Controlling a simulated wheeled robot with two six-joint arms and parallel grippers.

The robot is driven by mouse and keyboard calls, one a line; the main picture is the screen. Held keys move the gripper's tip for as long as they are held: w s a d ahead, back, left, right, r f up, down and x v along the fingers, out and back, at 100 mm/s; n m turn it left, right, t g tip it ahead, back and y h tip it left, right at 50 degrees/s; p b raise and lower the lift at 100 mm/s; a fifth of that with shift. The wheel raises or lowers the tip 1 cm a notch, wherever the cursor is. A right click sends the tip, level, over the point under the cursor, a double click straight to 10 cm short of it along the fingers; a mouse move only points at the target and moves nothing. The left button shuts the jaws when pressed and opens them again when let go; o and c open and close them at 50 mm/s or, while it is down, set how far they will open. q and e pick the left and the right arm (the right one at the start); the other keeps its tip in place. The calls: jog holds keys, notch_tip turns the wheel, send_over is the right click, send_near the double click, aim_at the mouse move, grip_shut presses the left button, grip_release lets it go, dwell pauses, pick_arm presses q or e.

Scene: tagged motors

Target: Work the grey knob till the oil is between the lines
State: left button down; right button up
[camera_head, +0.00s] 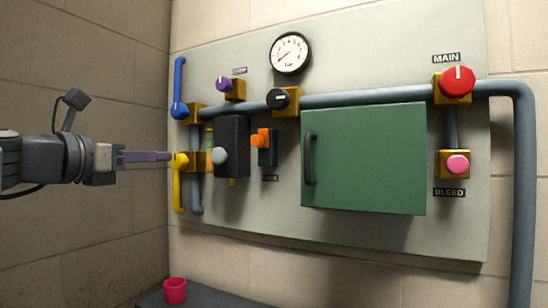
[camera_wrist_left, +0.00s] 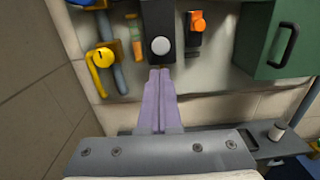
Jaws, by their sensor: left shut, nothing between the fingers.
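The grey knob (camera_head: 219,155) sits on the front of a black box (camera_head: 236,140) on the wall panel. It also shows in the left wrist view (camera_wrist_left: 161,46), just beyond my fingertips. A narrow sight tube (camera_wrist_left: 135,34) stands left of the black box, greenish above and orange lower down; its oil level and lines are too small to read. In the head view the tube is mostly hidden behind the box and yellow fitting. My left gripper (camera_head: 170,157) has purple fingers, shut and empty, left of the knob in the head view and apparently apart from it. My right gripper is out of view.
A yellow lever (camera_head: 178,190) and a blue lever (camera_head: 179,90) stand left of the knob. An orange switch (camera_head: 262,140) is close on its right, then a green door (camera_head: 365,158) with a dark handle. A red cup (camera_head: 175,290) stands below on a dark shelf.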

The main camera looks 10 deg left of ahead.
aim_at(216, 156)
pick_arm(q)
jog(key=p+x, duration=0.5)
jog(key=x, duration=0.8)
jog(key=shift+r, duration=0.15)
jog(key=shift+w+d, duration=0.1)
jog(key=shift+w, duration=0.25)
